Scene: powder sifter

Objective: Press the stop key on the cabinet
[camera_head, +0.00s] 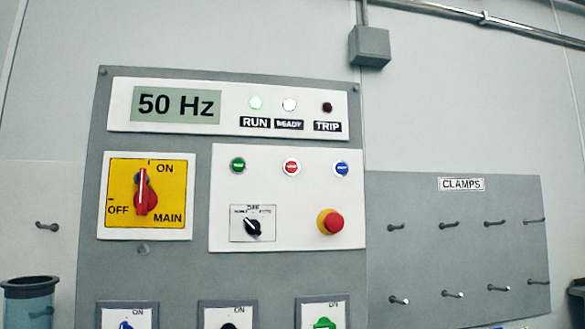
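The grey cabinet (190,265) fills the middle of the head view. Its white control panel (300,230) has a row of a green button (238,165), a red button (292,167) and a blue button (341,168); their lettering is too small to read. Below are a black selector knob (253,227) and a red mushroom button (331,222) on a yellow base. The display (176,105) reads 50 Hz. Neither gripper is in view.
A red main switch (145,193) on a yellow plate is left of the panel, its handle near vertical. Several switches line the bottom edge. A grey CLAMPS board (455,250) with protruding pegs is at right. A bluish container (29,302) stands lower left.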

